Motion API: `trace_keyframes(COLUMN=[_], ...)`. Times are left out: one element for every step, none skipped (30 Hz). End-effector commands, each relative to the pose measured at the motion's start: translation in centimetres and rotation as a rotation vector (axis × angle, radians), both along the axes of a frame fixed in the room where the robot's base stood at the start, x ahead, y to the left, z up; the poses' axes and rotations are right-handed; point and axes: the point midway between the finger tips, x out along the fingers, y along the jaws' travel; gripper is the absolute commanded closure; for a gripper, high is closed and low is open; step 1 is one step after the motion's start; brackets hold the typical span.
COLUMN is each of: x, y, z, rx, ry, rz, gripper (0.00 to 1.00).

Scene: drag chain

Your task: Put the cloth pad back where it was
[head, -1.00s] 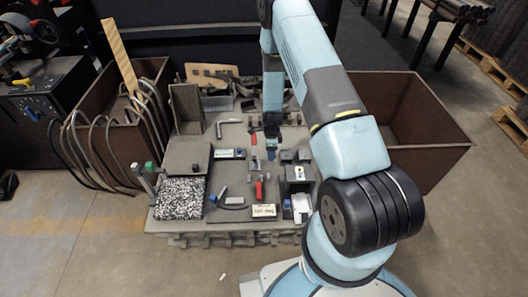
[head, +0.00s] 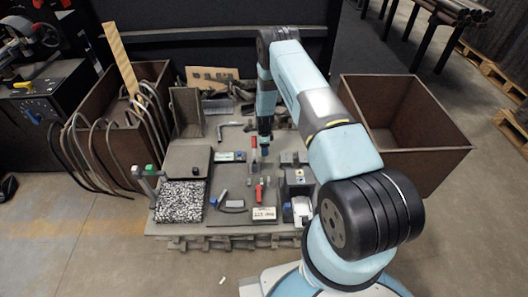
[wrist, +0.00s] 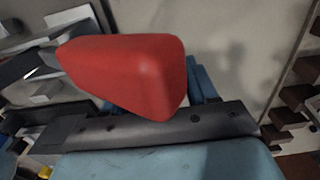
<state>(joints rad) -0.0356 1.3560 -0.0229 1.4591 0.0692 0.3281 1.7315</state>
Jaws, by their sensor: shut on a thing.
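A black-and-white speckled pad (head: 180,202), which looks like the cloth pad, lies flat at the left front of the work table. My gripper (head: 264,142) is low over the middle of the table, well to the right of and behind the pad. It appears shut on a red handle (head: 254,142). In the wrist view the red handle (wrist: 130,72) lies across the blue fingers and hides most of them, so the contact is hidden. Nothing holds the speckled pad.
A second red handle (head: 259,192) stands nearer the front, with a white label plate (head: 264,214) below it. A grey box (head: 188,160) sits behind the pad. Brown bins (head: 405,140) flank the table. Curved hoses (head: 90,140) hang over the left bin.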

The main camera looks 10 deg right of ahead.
Motion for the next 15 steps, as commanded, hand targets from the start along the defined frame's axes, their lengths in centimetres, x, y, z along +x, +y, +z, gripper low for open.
trace_keyframes(x=[0.3,0.4,0.7,0.6,0.6,0.6,0.6,0.6,0.6,0.7,0.7,0.7,0.7,0.7,0.7], y=[0.0,0.0,0.0,0.0,0.0,0.0,0.0,0.0,0.0,0.0,0.0,0.0,0.0,0.0,0.0], z=[-0.3,-0.5,-0.9,-1.3,-1.8,-2.3,-2.6,-3.0,-3.2,-3.3,-3.4,-3.4,-3.3,-3.3,-3.3], rx=[0.0,0.0,0.0,0.0,0.0,0.0,0.0,0.0,0.0,0.0,0.0,0.0,0.0,0.001,0.0], ry=[-0.001,-0.001,-0.001,0.0,0.0,0.001,0.001,0.0,-0.001,-0.001,-0.001,-0.001,-0.002,-0.001,-0.001], rz=[0.0,0.0,0.0,0.0,0.0,0.0,0.0,0.0,0.0,0.0,0.0,0.0,0.0,0.0,0.0], gripper=[0.76,0.76,0.76,0.76,0.76,0.76,0.76,0.76,0.76,0.76,0.76,0.76,0.76,0.76,0.76])
